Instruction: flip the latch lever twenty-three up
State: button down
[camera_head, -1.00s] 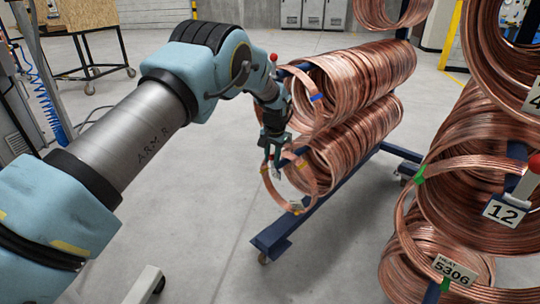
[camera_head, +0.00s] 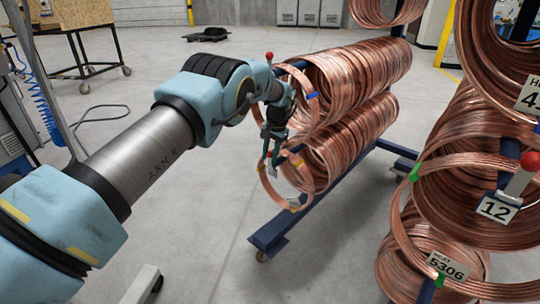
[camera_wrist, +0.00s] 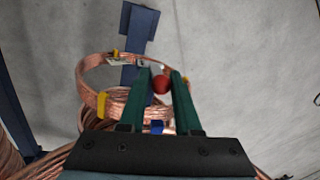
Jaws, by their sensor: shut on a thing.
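My gripper (camera_head: 270,158) is at the front of the lower coil peg on the blue rack. In the wrist view its two green fingers (camera_wrist: 161,88) are closed around a red ball knob (camera_wrist: 161,84), which looks like the end of a latch lever. The lever's shaft is mostly hidden by the fingers. A loose copper ring (camera_head: 302,192) with yellow bands hangs around this peg, and it also shows in the wrist view (camera_wrist: 90,98). A white tag (camera_wrist: 125,62) lies near the knob; I cannot read its number.
Another red knob (camera_head: 269,56) stands above on the upper peg, close to my arm. Copper coils (camera_head: 345,140) fill the rack behind. At right are lever 12's red knob (camera_head: 529,161) and more coils.

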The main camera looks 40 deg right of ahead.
jog(key=c, duration=0.8)
grip_release()
jog(key=shift+w+a+f, duration=0.1)
jog(key=shift+w+a, duration=0.05)
jog(key=shift+w, duration=0.1)
jog(key=shift+o, duration=0.7)
jog(key=shift+s, duration=0.1)
jog(key=shift+s, duration=0.1)
